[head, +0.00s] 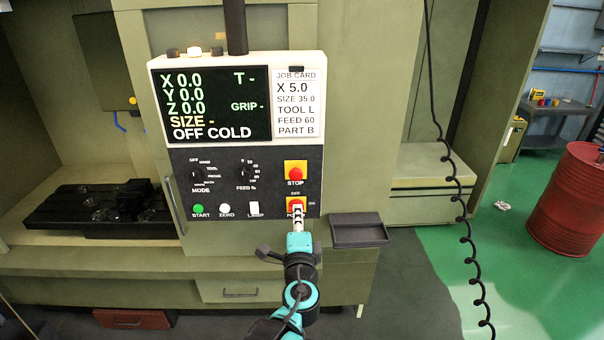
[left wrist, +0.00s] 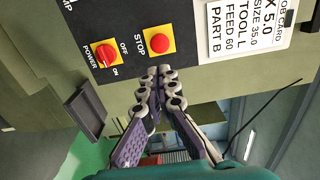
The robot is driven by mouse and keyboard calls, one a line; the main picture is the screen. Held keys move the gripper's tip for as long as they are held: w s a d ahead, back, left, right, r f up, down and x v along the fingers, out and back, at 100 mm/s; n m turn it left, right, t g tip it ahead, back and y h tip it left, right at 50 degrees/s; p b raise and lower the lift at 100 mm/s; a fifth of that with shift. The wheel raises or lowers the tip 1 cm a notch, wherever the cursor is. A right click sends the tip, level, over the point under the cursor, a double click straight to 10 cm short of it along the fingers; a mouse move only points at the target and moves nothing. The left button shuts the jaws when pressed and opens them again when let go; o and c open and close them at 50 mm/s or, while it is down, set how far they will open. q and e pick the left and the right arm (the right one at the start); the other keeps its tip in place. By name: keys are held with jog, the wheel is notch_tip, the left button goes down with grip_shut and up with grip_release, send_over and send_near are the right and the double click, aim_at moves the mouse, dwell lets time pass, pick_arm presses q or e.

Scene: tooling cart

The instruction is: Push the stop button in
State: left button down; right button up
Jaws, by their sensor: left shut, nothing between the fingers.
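The stop button (head: 295,173) is a red round button on a yellow square plate at the right of the black control panel. It also shows in the left wrist view (left wrist: 159,43), with the label STOP beside it. My left gripper (head: 298,211) is shut and empty. In the head view its fingertips are below the stop button and overlap the red and yellow power switch (head: 295,202). In the left wrist view the shut fingertips (left wrist: 159,72) appear close to the stop plate's edge. Whether they touch the panel cannot be told. My right gripper is out of view.
The display (head: 215,105) reads OFF COLD. A job card (head: 297,104) is beside it. START, ZERO and LAMP buttons sit left of the power switch. A dark tray (head: 358,231) juts out at lower right. A coiled black cable (head: 455,180) hangs to the right.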

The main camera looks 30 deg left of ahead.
aim_at(296, 177)
pick_arm(q)
jog(key=shift+a, duration=0.1)
jog(key=p+x, duration=0.1)
jog(key=x, duration=1.3)
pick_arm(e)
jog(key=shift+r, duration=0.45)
pick_arm(q)
jog(key=shift+w, duration=0.1)
